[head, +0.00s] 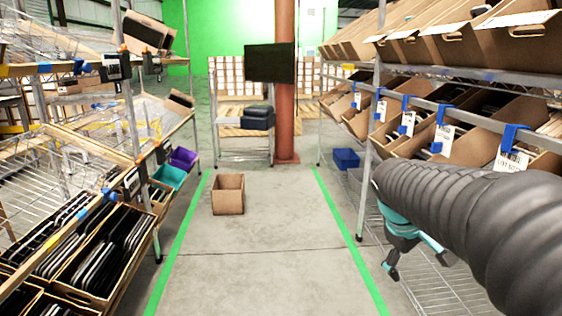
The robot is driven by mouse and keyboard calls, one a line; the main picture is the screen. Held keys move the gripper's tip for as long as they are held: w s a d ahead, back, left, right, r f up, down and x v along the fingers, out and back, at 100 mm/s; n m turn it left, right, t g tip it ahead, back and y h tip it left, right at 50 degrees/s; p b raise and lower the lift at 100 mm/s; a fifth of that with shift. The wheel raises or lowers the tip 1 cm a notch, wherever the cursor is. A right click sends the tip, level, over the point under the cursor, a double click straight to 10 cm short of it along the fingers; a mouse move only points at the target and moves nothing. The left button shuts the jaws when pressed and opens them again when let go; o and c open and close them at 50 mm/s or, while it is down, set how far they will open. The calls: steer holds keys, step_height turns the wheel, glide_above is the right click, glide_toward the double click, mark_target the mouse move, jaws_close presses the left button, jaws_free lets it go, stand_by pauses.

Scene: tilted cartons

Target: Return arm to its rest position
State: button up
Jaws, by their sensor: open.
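My arm, in a black ribbed sleeve, reaches in from the right edge of the head view. Part of the gripper is hidden behind the sleeve. The gripper appears in front of the right rack's lower wire shelf (455,292); I cannot tell how far apart they are.
Tilted cartons (470,119) with tags fill the right rack. The left rack holds bins of dark items (105,250). An open carton (228,195) stands on the aisle floor between green lines. A cart (243,158) and a red-brown column (285,90) stand behind. The near aisle is clear.

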steer(key=s+a+m+t+y+p, duration=0.1)
steer(key=s+a+m+y, duration=0.1)
steer(key=s+a, duration=0.3)
steer(key=s+a+f+m+t+y+p, duration=0.1)
steer(key=s+a, duration=0.5)
steer(key=s, duration=0.7)
steer(key=shift+a+f+m+t+y, duration=0.15)
steer(key=shift+a+m+t+y, duration=0.2)
steer(key=shift+m+y, duration=0.5)
steer(key=shift+s+d, duration=0.1)
